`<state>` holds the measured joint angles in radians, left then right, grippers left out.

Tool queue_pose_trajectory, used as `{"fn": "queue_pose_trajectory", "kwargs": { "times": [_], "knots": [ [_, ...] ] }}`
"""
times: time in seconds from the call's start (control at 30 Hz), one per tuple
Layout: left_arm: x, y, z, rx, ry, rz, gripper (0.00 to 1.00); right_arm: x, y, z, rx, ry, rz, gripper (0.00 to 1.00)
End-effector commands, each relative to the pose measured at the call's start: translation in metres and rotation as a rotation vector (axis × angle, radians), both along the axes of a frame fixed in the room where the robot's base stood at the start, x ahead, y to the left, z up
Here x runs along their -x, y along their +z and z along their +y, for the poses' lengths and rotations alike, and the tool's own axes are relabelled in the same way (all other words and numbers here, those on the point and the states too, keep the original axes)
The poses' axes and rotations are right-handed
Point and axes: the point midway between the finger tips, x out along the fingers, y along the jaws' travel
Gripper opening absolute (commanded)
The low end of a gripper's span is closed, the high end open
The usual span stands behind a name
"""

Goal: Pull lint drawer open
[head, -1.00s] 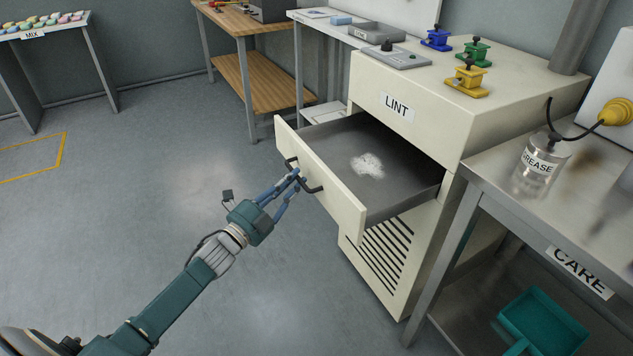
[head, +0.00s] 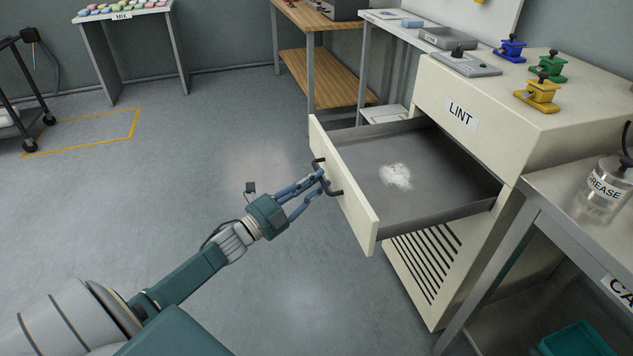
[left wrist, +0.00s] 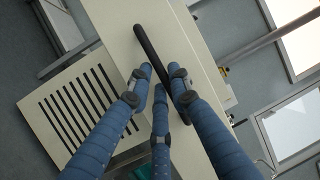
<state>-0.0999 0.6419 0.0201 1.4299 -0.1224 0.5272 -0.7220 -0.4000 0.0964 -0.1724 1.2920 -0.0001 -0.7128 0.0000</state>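The lint drawer (head: 345,190) stands well out of the cream cabinet labelled LINT (head: 490,100). Its grey tray holds a patch of white lint (head: 396,176). A dark bar handle (head: 337,192) is on the cream drawer front. My left gripper (head: 322,177) is at this handle, its blue fingers closed around the bar. In the left wrist view, the handle (left wrist: 152,50) runs down between the fingertips (left wrist: 162,78), which lie on both sides of it. The exact contact is partly hidden by the fingers. My right gripper is out of view.
Blue, green and yellow clamp-like devices (head: 538,95) stand on the cabinet top. A steel bench (head: 545,190) with a grease jar (head: 602,188) is close at the right. The floor (head: 220,130) left of the drawer is clear.

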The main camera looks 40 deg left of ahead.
Motion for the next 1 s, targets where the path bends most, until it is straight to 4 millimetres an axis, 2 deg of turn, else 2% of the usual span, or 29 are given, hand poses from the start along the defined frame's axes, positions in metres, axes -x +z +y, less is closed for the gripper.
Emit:
{"fn": "queue_pose_trajectory", "kwargs": {
  "times": [0.33, 0.47, 0.8, 1.0],
  "knots": [
    [0.0, 0.0, 0.001, 0.001, 0.002, 0.0, 0.35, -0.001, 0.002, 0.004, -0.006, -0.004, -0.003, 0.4],
    [0.009, -0.002, 0.003, 0.002, 0.002, 0.002, 0.35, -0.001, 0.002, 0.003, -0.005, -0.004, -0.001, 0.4],
    [0.074, -0.016, 0.02, 0.001, 0.002, 0.006, 0.35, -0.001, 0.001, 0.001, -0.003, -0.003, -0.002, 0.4],
    [0.104, -0.021, 0.028, 0.002, 0.001, 0.003, 0.35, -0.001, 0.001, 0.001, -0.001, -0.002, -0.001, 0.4]
  ]
}}
